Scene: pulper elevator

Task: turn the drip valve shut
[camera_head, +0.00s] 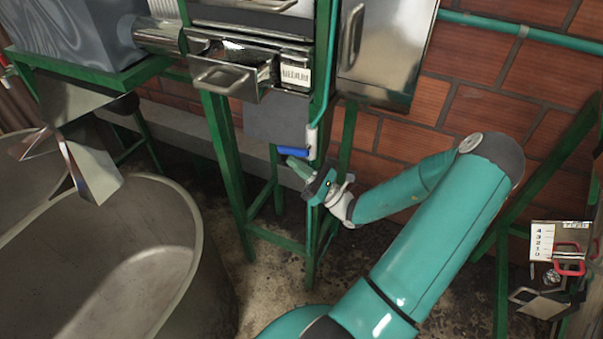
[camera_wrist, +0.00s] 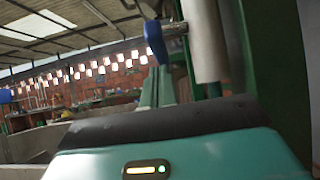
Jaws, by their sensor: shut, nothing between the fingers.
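The drip valve has a blue lever handle (camera_head: 293,153) at the lower end of a pale vertical pipe (camera_head: 311,139), beside the green stand. In the head view the lever points left from the pipe, roughly level. In the wrist view the blue lever (camera_wrist: 155,42) shows near the top middle, with the thick pale pipe (camera_wrist: 207,40) to its right. My gripper (camera_head: 299,167) is just below the lever, its teal fingers together and empty. In the wrist view the fingertips (camera_wrist: 158,84) reach up to the lever's lower end. I cannot tell whether they touch it.
Green stand legs (camera_head: 228,155) and an upper drawer labelled MEDIUM (camera_head: 240,72) surround the valve. A large grey tub (camera_head: 130,260) stands at left. A brick wall (camera_head: 480,100) is behind. A small level gauge (camera_head: 543,243) and red-handled item (camera_head: 570,258) sit at right.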

